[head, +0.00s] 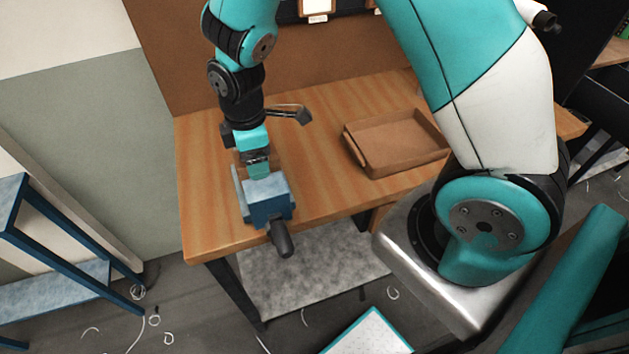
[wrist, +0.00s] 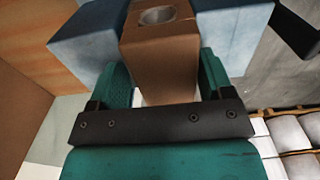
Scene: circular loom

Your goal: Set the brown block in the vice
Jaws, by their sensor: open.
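The brown block (wrist: 160,60), with a round recess in its end face, sits between the two blue-grey jaws of the vice (wrist: 90,42) in the wrist view. I cannot tell whether both jaws touch it. My gripper (wrist: 164,80) is open, with one teal finger on each side of the block's near end and a small gap visible. In the head view the vice (head: 268,203) is at the front left edge of the bench, its dark handle hanging over the edge. My gripper (head: 255,160) is just behind and above it; the block is hidden there.
The wooden bench (head: 310,180) is mostly bare between the vice and a brown tray (head: 398,143) to the right. A brown back panel (head: 180,55) rises behind the bench. A blue-framed shelf unit (head: 60,275) stands at the left. Pale sacks on a pallet (wrist: 290,132) show in the wrist view.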

